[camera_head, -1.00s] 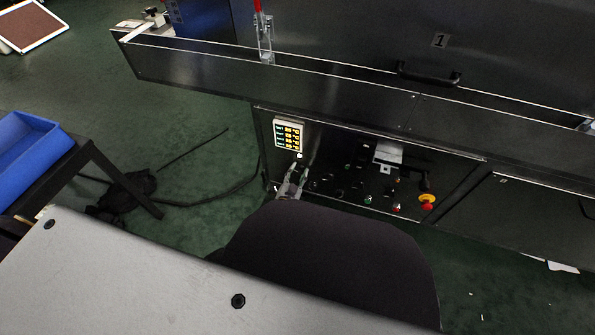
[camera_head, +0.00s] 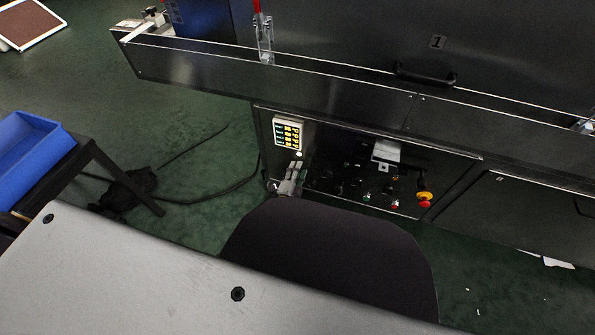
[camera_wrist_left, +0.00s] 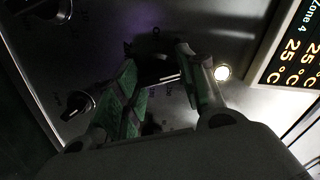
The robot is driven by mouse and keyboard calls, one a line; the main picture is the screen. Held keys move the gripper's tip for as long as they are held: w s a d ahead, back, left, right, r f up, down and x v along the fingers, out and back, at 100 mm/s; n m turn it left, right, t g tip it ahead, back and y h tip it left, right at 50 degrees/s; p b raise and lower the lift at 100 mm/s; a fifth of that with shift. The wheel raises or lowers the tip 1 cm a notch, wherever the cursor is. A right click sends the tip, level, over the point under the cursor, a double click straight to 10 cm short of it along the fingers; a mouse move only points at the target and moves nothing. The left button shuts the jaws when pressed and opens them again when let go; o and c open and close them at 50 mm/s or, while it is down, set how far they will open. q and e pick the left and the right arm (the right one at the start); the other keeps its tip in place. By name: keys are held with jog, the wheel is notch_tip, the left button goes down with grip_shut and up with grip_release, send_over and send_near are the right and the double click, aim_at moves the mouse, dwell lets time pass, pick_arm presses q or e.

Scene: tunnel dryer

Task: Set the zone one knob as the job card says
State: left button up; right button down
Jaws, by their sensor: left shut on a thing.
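The control panel (camera_head: 335,165) is a dark metal face with rows of small black knobs, low on the dryer. My left gripper (camera_head: 293,168) is at its left end, just under the lit display (camera_head: 289,133). In the left wrist view the gripper (camera_wrist_left: 165,80) is shut on a dark knob (camera_wrist_left: 157,68) with printed scale marks around it. The fingers hide much of this knob, and its zone label and exact setting cannot be read. Another black knob (camera_wrist_left: 78,104) is to the left. The display (camera_wrist_left: 292,55) shows Zone 4 and 25 °C. I cannot make out a job card. My right gripper is out of view.
A red and yellow emergency stop (camera_head: 424,199) and a pale bracket-like part (camera_head: 388,151) are on the panel's right part. The conveyor side rail (camera_head: 260,80) runs above. A dark rounded shape (camera_head: 330,260) fills the lower middle. A blue bin (camera_head: 35,150) stands left; cables lie on the floor.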

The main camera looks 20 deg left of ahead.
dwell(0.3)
pick_arm(q)
jog(key=o, duration=1)
